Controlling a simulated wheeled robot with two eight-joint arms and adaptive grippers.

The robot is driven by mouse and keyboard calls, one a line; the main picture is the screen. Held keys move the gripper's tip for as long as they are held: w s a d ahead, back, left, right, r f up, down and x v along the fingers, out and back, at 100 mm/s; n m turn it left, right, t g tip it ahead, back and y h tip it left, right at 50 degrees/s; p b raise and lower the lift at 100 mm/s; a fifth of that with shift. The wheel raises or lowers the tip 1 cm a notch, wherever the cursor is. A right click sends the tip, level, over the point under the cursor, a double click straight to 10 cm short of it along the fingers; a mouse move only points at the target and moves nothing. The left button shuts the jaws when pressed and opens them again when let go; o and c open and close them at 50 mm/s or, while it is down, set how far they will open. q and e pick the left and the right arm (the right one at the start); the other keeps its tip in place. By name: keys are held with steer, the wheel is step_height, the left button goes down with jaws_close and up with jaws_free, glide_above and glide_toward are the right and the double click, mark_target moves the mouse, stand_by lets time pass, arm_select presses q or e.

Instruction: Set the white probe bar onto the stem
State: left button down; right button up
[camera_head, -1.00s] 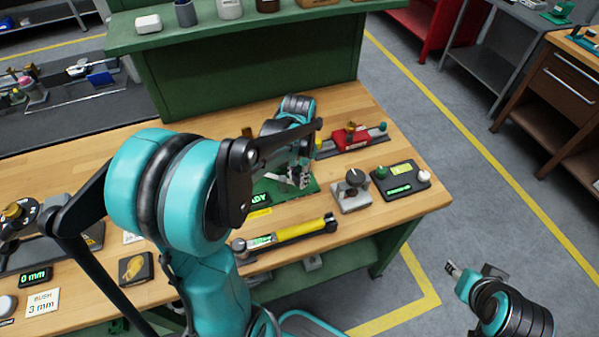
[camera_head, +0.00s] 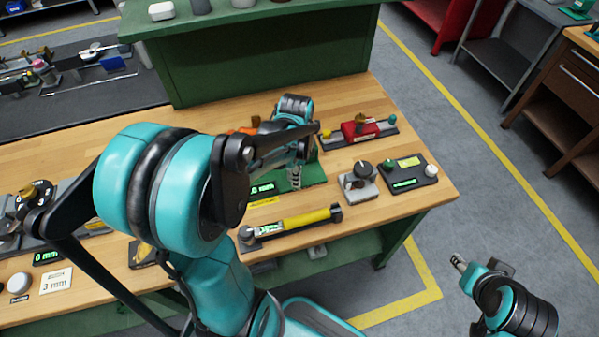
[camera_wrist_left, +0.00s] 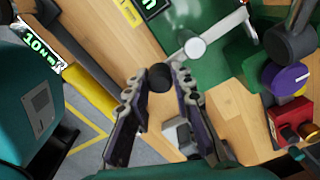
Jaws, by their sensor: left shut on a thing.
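My left gripper (camera_head: 296,183) is over the green plate (camera_head: 316,173) on the bench. In the left wrist view its fingertips (camera_wrist_left: 160,80) are shut on a dark round knob (camera_wrist_left: 161,77). A pale bar with a white cylindrical hub (camera_wrist_left: 195,47) runs from near this knob toward the upper right, over the green plate; it looks like the white probe bar. I cannot tell whether the hub touches anything. The stem is not clearly visible. My right gripper (camera_head: 458,262) is away from the bench at lower right, too small to read.
A torque-wrench-like tool with a yellow grip (camera_head: 306,219) lies in front of the plate. A grey block with a dark knob (camera_head: 358,180) and a dark control box (camera_head: 408,175) stand to the right. A red block (camera_head: 361,129) sits on a rail behind.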

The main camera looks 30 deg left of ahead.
arm_select(q)
steer(key=shift+s+a+m, duration=0.1)
steer(key=shift+s+m, duration=0.05)
steer(key=shift+m, duration=0.25)
steer(key=c, duration=1.3)
jaws_free()
step_height(320, 180, up, 12)
